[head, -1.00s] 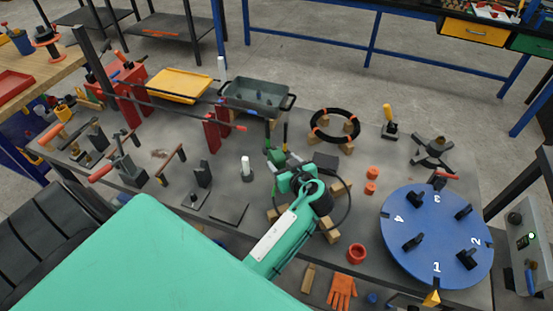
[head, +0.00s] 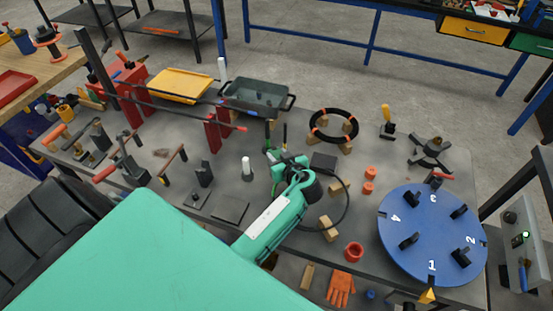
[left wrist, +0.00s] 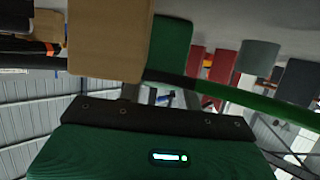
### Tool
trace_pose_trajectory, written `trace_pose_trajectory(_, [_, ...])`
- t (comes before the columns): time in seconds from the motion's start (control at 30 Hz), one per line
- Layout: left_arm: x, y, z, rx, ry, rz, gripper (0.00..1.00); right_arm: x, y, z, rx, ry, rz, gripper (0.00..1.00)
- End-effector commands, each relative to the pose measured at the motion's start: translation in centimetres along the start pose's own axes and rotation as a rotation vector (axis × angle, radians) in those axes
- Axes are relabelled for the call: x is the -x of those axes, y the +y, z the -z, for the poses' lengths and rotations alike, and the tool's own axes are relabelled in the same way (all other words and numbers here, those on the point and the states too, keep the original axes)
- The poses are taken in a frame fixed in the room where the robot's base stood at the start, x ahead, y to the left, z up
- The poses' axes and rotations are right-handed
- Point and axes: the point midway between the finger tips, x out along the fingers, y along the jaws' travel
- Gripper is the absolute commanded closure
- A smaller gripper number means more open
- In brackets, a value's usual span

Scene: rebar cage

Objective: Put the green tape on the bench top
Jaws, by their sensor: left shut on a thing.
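My left gripper (head: 288,168) reaches over the middle of the bench and is shut, low above the blocks there. A small green piece, seemingly the green tape (head: 269,152), shows at its far left side. The gripper and wrist hide most of it, so its full shape cannot be told. In the left wrist view a dark green piece (left wrist: 172,48) stands beyond the gripper's palm, partly behind a tan block (left wrist: 110,40). The bench top (head: 330,258) is grey. My right gripper is not in view.
A thin black loop (head: 347,205) surrounds wooden blocks (head: 338,187) beside my wrist. A black ring (head: 333,125) with orange bands sits on blocks behind. A blue numbered disc (head: 432,235) fills the right. A grey tray (head: 257,95) and red stands (head: 212,132) are at the back.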

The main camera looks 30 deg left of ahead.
Motion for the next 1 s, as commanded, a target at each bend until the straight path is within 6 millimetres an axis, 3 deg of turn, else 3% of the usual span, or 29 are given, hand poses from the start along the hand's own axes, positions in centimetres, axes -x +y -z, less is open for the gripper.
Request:
trace_pose_trajectory(0.27, [0.1,0.0,0.3,0.002,0.001,0.000,1.00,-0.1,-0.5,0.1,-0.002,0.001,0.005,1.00])
trace_pose_trajectory(0.47, [0.8,0.1,2.1,0.005,0.001,-0.001,1.00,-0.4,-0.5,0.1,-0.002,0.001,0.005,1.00])
trace_pose_trajectory(1.0, [5.1,0.0,13.9,0.009,0.002,-0.002,1.00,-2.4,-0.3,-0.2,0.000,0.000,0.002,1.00])
